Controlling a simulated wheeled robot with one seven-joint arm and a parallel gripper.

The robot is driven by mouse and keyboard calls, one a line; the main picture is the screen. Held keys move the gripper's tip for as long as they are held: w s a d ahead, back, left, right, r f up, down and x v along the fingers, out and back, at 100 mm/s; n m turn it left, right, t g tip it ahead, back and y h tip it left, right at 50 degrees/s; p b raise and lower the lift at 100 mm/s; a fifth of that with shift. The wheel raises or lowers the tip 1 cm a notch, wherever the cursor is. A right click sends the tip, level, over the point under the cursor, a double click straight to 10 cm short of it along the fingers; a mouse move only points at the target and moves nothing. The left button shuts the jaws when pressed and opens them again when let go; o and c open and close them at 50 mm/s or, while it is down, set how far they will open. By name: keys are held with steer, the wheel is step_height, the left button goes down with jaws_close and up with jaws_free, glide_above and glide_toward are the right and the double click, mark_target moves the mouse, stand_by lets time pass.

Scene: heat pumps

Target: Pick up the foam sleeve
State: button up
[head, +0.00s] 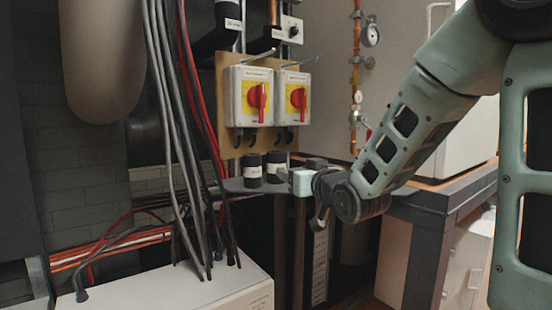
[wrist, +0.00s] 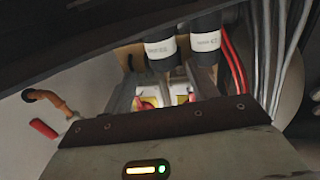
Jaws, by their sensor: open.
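Two short black cylinders with white labels stand upright side by side on a dark grey shelf (head: 238,186) below the switches. They look like foam sleeves: a left one (head: 252,171) and a right one (head: 276,163). Which one the task means I cannot tell. In the wrist view, which looks upside down, both show at the top, the right sleeve (wrist: 161,48) and the left sleeve (wrist: 206,45). My gripper (head: 289,174) is open at the shelf's right end, close beside the right sleeve. Its fingertips are hard to make out, and I see nothing held.
Two switch boxes with red handles, left (head: 250,97) and right (head: 293,98), hang on a board above the sleeves. Grey and red cables (head: 178,125) hang at the left. A copper pipe (head: 356,85) and a dark bench frame (head: 440,205) lie at the right.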

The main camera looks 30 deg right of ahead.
mark_target(280, 165)
steer(key=shift+w+d+r+p, duration=0.15)
steer(key=shift+w+p, duration=0.35)
steer(key=shift+p, duration=1.2)
steer(key=shift+w+a+r+p, duration=0.15)
steer(key=shift+w+p, duration=0.3)
steer(key=shift+p, duration=1.2)
steer(key=shift+w+d+p, duration=0.15)
steer(key=shift+w+p, duration=0.2)
steer(key=w, duration=0.2)
steer(key=w+p, duration=0.1)
steer(key=w, duration=0.1)
steer(key=shift+d+f, duration=0.25)
steer(key=shift+d, duration=0.05)
steer(key=w+p, duration=0.3)
steer(key=w, duration=0.1)
steer(key=shift+w+d+r, duration=0.1)
steer(key=shift+w+d, duration=0.05)
steer(key=shift+w, duration=0.05)
steer(key=shift+w+d+p, duration=0.1)
steer(key=shift+w+p, duration=0.2)
steer(key=shift+w, duration=0.2)
steer(key=shift+f, duration=0.2)
steer(key=c, duration=0.4)
